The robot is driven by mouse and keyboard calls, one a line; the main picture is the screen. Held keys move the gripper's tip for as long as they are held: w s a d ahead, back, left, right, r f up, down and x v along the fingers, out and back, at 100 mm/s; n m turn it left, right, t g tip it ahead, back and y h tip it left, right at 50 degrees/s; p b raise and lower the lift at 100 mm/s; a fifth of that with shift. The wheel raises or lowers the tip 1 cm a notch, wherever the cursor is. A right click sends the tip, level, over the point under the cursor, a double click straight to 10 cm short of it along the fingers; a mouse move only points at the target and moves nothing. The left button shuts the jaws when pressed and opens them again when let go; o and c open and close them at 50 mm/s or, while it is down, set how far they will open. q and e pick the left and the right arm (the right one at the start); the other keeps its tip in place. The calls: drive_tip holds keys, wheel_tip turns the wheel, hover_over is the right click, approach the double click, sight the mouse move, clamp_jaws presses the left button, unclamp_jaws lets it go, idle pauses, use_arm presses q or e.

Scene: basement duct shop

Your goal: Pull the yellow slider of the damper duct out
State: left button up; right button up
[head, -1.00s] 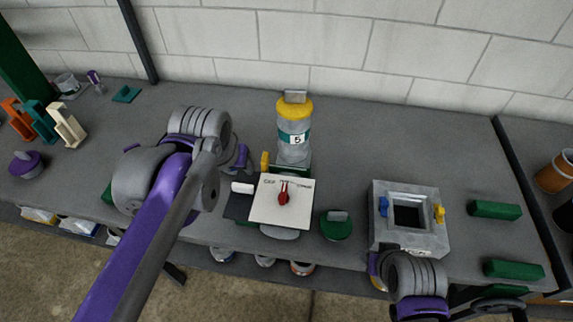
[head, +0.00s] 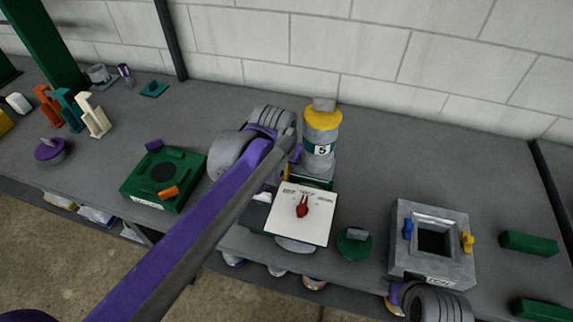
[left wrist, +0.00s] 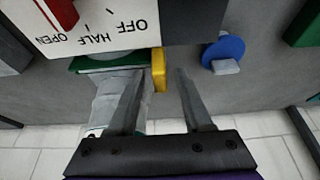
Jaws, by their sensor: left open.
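The duct with the OFF, HALF, OPEN dial panel (head: 318,228) is near the middle of the bench. Behind the panel, a grey round duct (head: 318,160) with a yellow top and a 5 label stands upright on a green base. A yellow slider tab juts out beside the green base; in the left wrist view the yellow slider (left wrist: 158,62) shows at the fingertips. My left gripper (left wrist: 159,72) is open, its fingers either side of the yellow slider; contact cannot be told. In the head view my arm hides its fingers.
At right a square grey duct (head: 408,265) has a blue and a yellow tab. A round green piece (head: 354,244) sits beside the panel. A blue disc (left wrist: 222,52) is near my right-hand finger.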

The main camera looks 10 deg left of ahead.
use_arm(q)
drive_tip(key=shift+w+f, duration=0.1)
drive_tip(key=shift+f, duration=0.1)
clamp_jaws()
idle(1.3)
